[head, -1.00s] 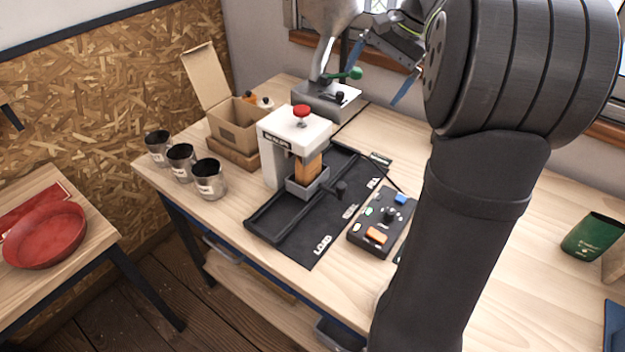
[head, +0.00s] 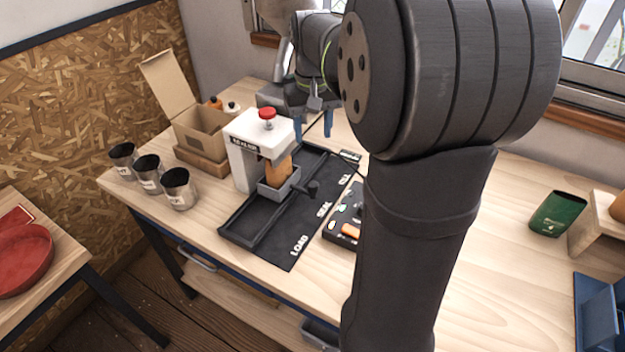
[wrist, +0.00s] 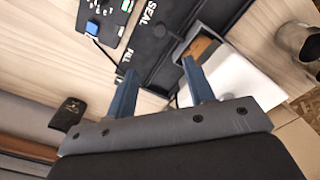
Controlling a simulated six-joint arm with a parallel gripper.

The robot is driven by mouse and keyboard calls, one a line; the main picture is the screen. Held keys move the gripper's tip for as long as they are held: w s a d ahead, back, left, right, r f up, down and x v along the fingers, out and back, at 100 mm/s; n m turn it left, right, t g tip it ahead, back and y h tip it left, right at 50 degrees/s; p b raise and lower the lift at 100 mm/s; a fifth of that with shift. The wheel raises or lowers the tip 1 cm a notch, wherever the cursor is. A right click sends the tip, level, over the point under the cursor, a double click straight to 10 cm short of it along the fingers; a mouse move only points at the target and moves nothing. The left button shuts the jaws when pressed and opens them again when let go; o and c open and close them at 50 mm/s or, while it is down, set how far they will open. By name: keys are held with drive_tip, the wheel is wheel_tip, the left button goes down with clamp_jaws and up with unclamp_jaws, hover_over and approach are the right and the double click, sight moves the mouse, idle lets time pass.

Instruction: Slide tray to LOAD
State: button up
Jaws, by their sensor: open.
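The small grey tray (head: 268,190) stands on the black track mat (head: 287,252), at the SEAL mark, with a brown pouch (head: 278,173) upright in it. A black knob handle (head: 312,188) sticks out from its right side. The LOAD mark is at the mat's near end. The white sealer (head: 241,165) with a red button stands over the tray. My gripper (head: 312,128), blue-fingered, is open above the table behind the tray. In the wrist view my gripper (wrist: 161,86) shows empty, with the tray (wrist: 183,47) and knob (wrist: 159,30) beyond the fingers.
A black control box (head: 345,222) lies right of the mat, partly hidden by my arm. Three metal cups (head: 180,188) and an open cardboard box (head: 200,135) stand at the left. The mat's LOAD end is clear.

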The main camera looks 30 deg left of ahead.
sight(313, 183)
wheel_tip(313, 183, down, 16)
drive_tip(key=shift+r, duration=0.1)
idle(0.4)
clamp_jaws()
drive_tip(key=s, duration=1.3)
drive_tip(key=shift+s, duration=0.2)
